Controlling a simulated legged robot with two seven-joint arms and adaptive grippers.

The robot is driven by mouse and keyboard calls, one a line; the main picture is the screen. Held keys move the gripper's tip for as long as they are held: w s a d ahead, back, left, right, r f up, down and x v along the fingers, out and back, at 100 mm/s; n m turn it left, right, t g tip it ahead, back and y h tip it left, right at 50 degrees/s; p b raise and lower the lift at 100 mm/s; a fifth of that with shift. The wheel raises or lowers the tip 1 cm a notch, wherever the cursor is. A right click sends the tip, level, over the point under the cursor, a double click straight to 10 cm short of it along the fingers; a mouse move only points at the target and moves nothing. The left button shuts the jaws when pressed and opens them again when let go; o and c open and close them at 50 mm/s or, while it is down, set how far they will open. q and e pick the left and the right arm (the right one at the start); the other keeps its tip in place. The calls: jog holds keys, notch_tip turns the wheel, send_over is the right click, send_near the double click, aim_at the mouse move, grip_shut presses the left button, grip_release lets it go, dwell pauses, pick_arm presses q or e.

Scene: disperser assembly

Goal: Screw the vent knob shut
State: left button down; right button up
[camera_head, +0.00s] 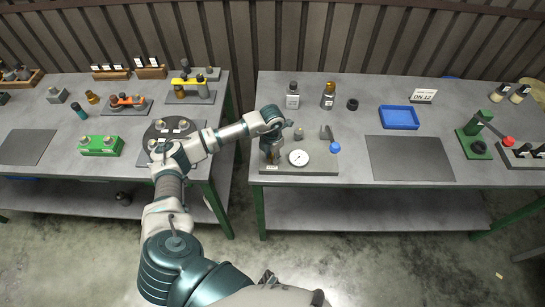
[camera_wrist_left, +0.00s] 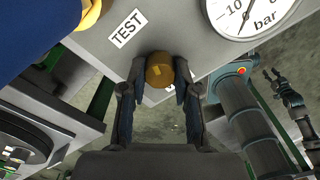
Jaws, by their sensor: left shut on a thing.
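The vent knob (camera_wrist_left: 160,70) is a small brass knob at the edge of a grey block marked TEST (camera_wrist_left: 100,45). My left gripper (camera_wrist_left: 158,88) is shut on it, one dark finger on each side, in the left wrist view. In the head view my left gripper (camera_head: 272,152) points down over the left part of the test block (camera_head: 322,164), and hides the knob. A round white gauge (camera_head: 298,157) sits on the block to the right of the gripper. My right gripper (camera_wrist_left: 278,85) shows small at the right of the left wrist view; its finger gap is unclear.
A blue ball-topped lever (camera_head: 335,148) stands right of the gauge. Bottles (camera_head: 292,97), a blue tray (camera_head: 399,117) and a dark mat (camera_head: 409,158) share the bench. A green press with a red knob (camera_head: 507,141) is far right. A gap separates the left bench (camera_head: 60,112).

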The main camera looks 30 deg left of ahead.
aim_at(272, 156)
pick_arm(q)
jog(key=shift+w+a+r+m+b, duration=0.15)
jog(key=shift+m+b, duration=0.15)
jog(key=shift+m, duration=0.7)
pick_arm(e)
jog(key=shift+w+a+r, duration=0.1)
jog(key=shift+w+a, duration=0.05)
jog(key=shift+w, duration=0.4)
jog(key=shift+w+a+r, duration=0.1)
jog(key=shift+w, duration=0.45)
pick_arm(q)
jog(key=c, duration=0.9)
grip_release()
jog(key=shift+c, duration=0.2)
jog(key=shift+o, duration=0.5)
pick_arm(e)
jog(key=shift+a, duration=0.1)
pick_arm(q)
notch_tip(272, 156, up, 12)
jog(key=shift+f, duration=0.2)
